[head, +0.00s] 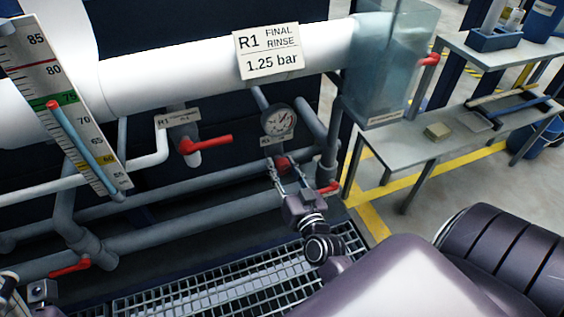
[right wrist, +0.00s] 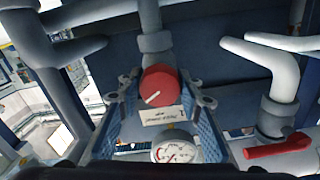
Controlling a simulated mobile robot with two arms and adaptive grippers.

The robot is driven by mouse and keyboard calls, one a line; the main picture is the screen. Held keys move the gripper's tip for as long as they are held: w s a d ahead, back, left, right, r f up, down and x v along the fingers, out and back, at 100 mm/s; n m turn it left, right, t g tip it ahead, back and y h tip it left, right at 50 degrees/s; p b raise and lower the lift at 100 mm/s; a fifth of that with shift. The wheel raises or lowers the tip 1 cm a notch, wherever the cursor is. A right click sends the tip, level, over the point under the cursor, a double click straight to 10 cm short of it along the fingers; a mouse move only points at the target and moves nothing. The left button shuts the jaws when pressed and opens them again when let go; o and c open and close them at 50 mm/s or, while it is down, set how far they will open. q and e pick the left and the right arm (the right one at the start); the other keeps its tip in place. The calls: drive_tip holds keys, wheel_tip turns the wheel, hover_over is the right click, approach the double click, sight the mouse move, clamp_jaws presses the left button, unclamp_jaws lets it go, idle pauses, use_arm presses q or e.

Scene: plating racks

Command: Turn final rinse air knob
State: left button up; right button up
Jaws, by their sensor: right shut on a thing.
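The red round knob (head: 283,163) sits on a pipe just below a pressure gauge (head: 278,121), under the sign (head: 268,52) reading "R1 FINAL RINSE 1.25 bar". My right gripper (head: 284,178) has its fingers on either side of the knob and is shut on it. In the right wrist view the knob (right wrist: 160,86) lies between the two fingers, with a white line on its face pointing to the lower left. The gauge (right wrist: 176,150) shows below it, its reading too small to make out. A part of my left gripper (head: 40,291) shows at the lower left edge.
A red lever (head: 206,143) is on the pipe left of the gauge; another (head: 327,188) is close right of my right gripper. A clear tank (head: 390,65) and benches stand at the right. Floor grating (head: 180,295) lies below.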

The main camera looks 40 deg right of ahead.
idle(0.3)
drive_tip(key=o, duration=1.2)
drive_tip(key=shift+c, duration=0.2)
drive_tip(key=shift+s, duration=0.15)
drive_tip(key=v, duration=1.1)
drive_tip(key=shift+s, duration=0.35)
